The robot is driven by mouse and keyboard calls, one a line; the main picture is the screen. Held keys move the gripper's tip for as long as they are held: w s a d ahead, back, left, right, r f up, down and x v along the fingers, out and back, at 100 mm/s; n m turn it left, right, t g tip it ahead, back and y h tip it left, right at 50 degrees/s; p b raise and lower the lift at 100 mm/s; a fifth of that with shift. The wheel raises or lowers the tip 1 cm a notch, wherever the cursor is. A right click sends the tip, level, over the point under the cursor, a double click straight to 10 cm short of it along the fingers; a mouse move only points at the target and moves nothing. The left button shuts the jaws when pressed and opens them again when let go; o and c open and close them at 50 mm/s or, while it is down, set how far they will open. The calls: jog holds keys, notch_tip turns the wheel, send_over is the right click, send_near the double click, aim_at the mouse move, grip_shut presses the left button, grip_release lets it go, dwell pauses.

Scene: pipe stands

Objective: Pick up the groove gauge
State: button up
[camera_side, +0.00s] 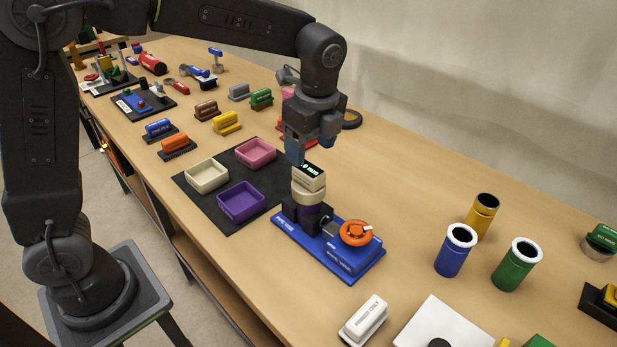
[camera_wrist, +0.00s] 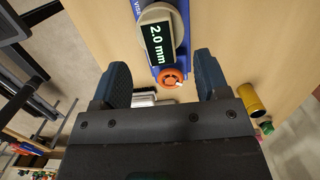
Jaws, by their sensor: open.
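The groove gauge (camera_side: 308,180) is a cream block with a dark display; in the wrist view (camera_wrist: 160,43) the display reads "2.0 mm". It sits on top of a purple and cream pipe (camera_side: 308,211). The pipe stands upright in the dark jaws of a blue vise (camera_side: 352,262) with an orange handwheel (camera_side: 356,233). My gripper (camera_side: 303,155) is just above the gauge, pointing down. In the wrist view my gripper (camera_wrist: 163,78) has its two blue fingers wide apart, with nothing between them. The gauge lies ahead of the fingertips there.
A black mat (camera_side: 236,218) with cream, pink and purple trays lies left of the vise. Blue (camera_side: 453,254), green (camera_side: 516,267) and yellow (camera_side: 483,217) pipes stand to the right. A white block (camera_side: 364,320) lies near the front edge. The table between vise and pipes is clear.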

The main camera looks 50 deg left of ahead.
aim_at(308, 168)
jog(key=shift+s+a+f, duration=0.1)
jog(key=shift+a+f, duration=0.05)
jog(key=shift+f, duration=1.35)
jog(key=shift+a+f, duration=0.1)
jog(key=shift+f, duration=1.35)
jog(key=shift+c, duration=0.4)
jog(key=c, duration=1.1)
jog(key=shift+o, duration=0.2)
jog(key=shift+r, duration=0.15)
